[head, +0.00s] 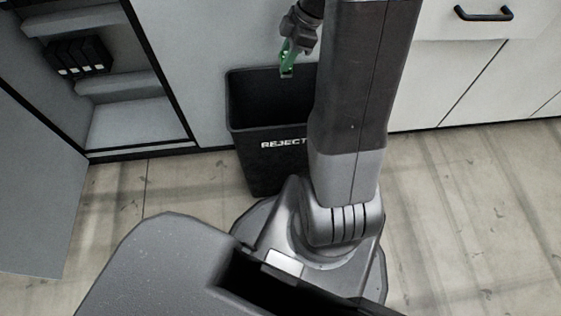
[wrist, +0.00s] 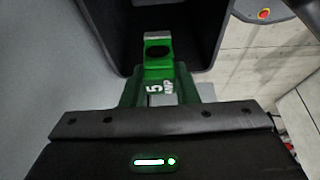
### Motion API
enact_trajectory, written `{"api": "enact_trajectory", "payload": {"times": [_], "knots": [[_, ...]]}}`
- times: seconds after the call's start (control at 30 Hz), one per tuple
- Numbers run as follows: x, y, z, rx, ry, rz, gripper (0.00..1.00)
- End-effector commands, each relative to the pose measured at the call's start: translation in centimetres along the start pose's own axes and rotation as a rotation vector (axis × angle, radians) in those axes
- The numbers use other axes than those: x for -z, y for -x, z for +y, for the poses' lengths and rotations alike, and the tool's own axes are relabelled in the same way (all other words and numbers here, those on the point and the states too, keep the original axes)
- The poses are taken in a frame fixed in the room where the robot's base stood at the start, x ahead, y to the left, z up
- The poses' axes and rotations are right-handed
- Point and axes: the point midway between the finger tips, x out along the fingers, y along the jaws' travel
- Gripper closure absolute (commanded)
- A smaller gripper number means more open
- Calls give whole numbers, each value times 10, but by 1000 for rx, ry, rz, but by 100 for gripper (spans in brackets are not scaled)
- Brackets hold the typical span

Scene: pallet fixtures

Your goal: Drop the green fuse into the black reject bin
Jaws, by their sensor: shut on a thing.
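The black reject bin (head: 262,165), marked "REJECT", stands on the floor against the grey cabinet front in the head view. My arm hides its right side. My gripper (head: 289,55) is above the bin's opening, near its back edge. It is shut on the green fuse (head: 286,62), which hangs downward from it. In the wrist view the green fuse (wrist: 158,70) extends from the gripper, with "5 AMP" on it and a metal tip at its far end. The tip shows against the dark inside of the bin (wrist: 205,40).
An open cabinet (head: 130,120) with grey shelves stands at the left, its door swung out. Black blocks (head: 78,57) sit on an upper shelf. White drawers with a black handle (head: 483,14) are at the right. The floor (head: 470,200) at the right is clear.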

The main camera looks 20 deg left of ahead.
Motion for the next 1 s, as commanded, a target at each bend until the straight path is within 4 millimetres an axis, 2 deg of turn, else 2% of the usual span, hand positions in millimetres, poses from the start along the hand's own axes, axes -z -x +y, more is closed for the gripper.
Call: {"api": "enact_trajectory", "payload": {"times": [0.03,0.33,0.7,0.73,0.83,1.0], "knots": [[-4,-9,0,1,-1,0,97],[-17,-40,0,1,-3,0,97],[-19,-44,0,0,-3,0,97],[-19,-44,0,0,-3,0,67],[-19,-44,0,-1,-3,0,48],[-19,-44,0,-1,-3,0,48]]}}
